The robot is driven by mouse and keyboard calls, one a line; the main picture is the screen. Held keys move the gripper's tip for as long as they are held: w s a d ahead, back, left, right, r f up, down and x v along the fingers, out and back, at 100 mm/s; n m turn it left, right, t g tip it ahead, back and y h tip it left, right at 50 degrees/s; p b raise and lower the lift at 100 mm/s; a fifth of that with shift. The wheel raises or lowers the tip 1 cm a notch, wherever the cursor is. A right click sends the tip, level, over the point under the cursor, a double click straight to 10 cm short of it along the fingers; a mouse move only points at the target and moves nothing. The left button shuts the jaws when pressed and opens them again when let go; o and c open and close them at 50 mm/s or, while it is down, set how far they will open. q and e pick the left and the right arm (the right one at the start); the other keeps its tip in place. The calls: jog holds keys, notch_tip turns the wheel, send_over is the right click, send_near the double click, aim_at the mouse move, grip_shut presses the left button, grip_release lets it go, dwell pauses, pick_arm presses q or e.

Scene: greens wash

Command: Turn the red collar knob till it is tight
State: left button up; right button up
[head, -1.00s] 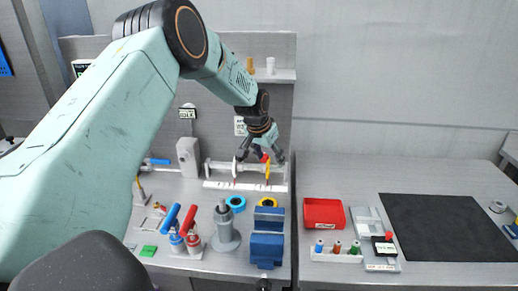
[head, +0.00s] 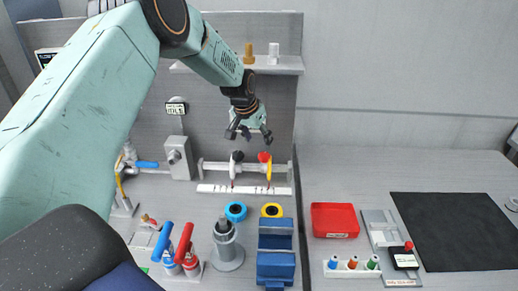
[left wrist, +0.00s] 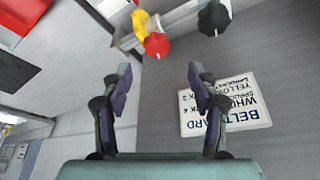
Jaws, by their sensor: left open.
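The red collar knob (head: 264,157) sits on top of a yellow collar (head: 269,172) on a pale horizontal rail (head: 215,167) at the back of the left bench. A black knob (head: 237,156) is on the same rail, to its left. My left gripper (head: 249,136) is open and empty, above the rail and apart from both knobs. In the left wrist view the red knob (left wrist: 156,44) shows beyond the gap between the open fingertips (left wrist: 160,72), with the yellow collar (left wrist: 139,23) behind it. Whether the knob is tight cannot be seen. My right gripper is not in view.
A shelf (head: 290,66) stands above the rail. A printed card (left wrist: 226,105) is on the wall panel near the gripper. A red tray (head: 335,220) lies to the right.

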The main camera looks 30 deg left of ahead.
aim_at(264, 154)
pick_arm(q)
jog(key=x, duration=0.7)
jog(key=shift+w+f, duration=0.1)
jog(key=shift+w, duration=0.05)
jog(key=shift+d+f, duration=0.1)
jog(key=shift+s+d+r, duration=0.25)
jog(key=shift+d+r, duration=0.1)
jog(key=shift+w+a+f, duration=0.25)
jog(key=shift+a+f, duration=0.1)
jog(key=c, duration=0.3)
jog(key=shift+c, duration=0.9)
jog(key=shift+d+r, duration=0.15)
jog(key=shift+d, duration=0.05)
jog(key=c, duration=0.3)
jog(key=shift+a, duration=0.1)
jog(key=c, duration=0.4)
jog(key=shift+s+r+n+p, duration=0.1)
jog(key=shift+n+p, duration=0.3)
jog(key=shift+y, duration=0.3)
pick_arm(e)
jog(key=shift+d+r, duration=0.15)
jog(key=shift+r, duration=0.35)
